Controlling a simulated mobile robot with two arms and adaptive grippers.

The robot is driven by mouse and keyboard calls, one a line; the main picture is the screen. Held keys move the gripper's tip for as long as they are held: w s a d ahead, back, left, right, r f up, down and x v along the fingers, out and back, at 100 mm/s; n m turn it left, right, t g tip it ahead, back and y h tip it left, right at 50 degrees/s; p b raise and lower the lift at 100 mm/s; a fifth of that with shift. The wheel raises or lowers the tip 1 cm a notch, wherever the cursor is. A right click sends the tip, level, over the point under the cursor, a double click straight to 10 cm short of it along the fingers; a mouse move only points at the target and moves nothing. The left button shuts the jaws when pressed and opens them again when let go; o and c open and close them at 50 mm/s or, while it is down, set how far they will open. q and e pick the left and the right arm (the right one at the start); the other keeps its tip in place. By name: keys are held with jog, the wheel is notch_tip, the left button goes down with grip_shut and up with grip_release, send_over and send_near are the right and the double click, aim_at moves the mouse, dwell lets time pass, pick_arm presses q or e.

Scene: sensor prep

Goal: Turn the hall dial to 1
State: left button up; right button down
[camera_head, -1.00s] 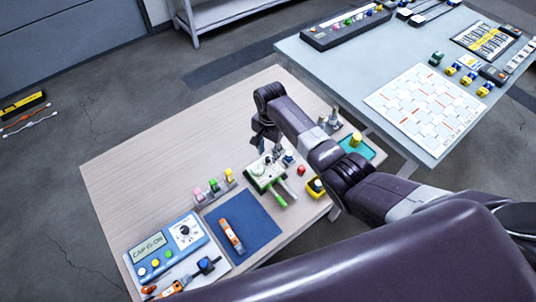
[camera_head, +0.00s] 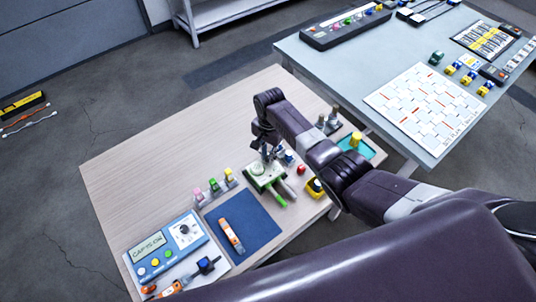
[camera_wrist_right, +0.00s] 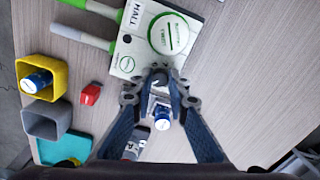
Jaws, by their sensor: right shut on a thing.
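My right gripper (camera_head: 267,157) is over the far edge of the unit. In the right wrist view its fingertips (camera_wrist_right: 158,80) are closed around a small grey knob, which I take for the hall dial (camera_wrist_right: 159,74). The fingers mostly cover it, so its setting cannot be read. My left gripper is not in view.
A blue-capped piece (camera_wrist_right: 162,115) sits just beside the fingers. A red piece (camera_wrist_right: 91,94) and a yellow holder (camera_wrist_right: 45,76) stand near the unit. A blue mat (camera_head: 243,222) and a blue meter (camera_head: 166,249) lie at the near left. The table's far left is clear.

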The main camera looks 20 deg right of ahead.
jog(key=n, duration=0.3)
jog(key=shift+p, duration=0.35)
jog(key=n, duration=0.2)
jog(key=shift+w+n, duration=0.1)
jog(key=shift+n, duration=0.2)
jog(key=n, duration=0.3)
jog(key=shift+n, duration=0.3)
jog(key=n, duration=0.3)
jog(key=shift+n, duration=0.4)
jog(key=n, duration=0.3)
jog(key=shift+n, duration=0.3)
jog(key=n, duration=0.3)
jog(key=shift+n, duration=0.3)
jog(key=n+b, duration=0.1)
jog(key=n, duration=0.5)
jog(key=shift+n, duration=0.3)
